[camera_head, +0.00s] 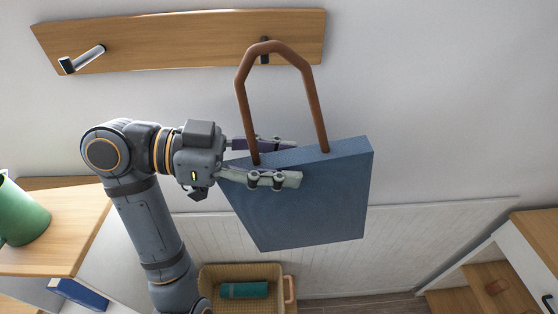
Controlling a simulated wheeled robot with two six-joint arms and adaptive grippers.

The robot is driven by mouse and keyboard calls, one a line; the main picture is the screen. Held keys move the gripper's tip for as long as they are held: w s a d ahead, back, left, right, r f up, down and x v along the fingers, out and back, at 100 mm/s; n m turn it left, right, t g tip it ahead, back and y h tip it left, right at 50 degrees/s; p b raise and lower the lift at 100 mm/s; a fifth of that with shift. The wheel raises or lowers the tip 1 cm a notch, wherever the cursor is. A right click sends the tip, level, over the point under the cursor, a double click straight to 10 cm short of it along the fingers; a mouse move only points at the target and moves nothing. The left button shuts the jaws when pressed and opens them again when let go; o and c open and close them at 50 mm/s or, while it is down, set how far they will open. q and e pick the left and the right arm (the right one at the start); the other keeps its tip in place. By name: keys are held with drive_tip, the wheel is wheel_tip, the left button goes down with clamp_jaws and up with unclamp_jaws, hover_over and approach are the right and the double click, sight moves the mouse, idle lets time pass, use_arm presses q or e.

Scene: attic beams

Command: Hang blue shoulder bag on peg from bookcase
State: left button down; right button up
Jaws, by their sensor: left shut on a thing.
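The blue shoulder bag (310,205) hangs upright, slightly tilted, in front of the white wall. Its brown handle (243,100) loops up from the top edge. My left gripper (290,163) comes in from the left and is shut on the upper part of the bag, one finger at each side. The wooden peg board (180,42) is on the wall above. Its left peg (84,58) is bare. Its right peg (265,57) shows at the top of the handle loop; I cannot tell whether the handle is around it or only in front. My right gripper is not in view.
A wooden shelf top (50,245) with a green mug (20,212) is at the left, with a blue book (78,293) below. A wicker basket (275,271) holding a teal roll (244,290) stands below the bag. A white-and-wood cabinet (515,265) is at the lower right.

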use_arm(q)
drive_tip(key=shift+w+f, duration=0.1)
drive_tip(key=shift+w, duration=1.3)
drive_tip(key=w, duration=0.3)
drive_tip(key=w+f, duration=0.1)
drive_tip(key=w, duration=0.1)
drive_tip(key=shift+w+f, duration=0.2)
drive_tip(key=shift+w, duration=0.2)
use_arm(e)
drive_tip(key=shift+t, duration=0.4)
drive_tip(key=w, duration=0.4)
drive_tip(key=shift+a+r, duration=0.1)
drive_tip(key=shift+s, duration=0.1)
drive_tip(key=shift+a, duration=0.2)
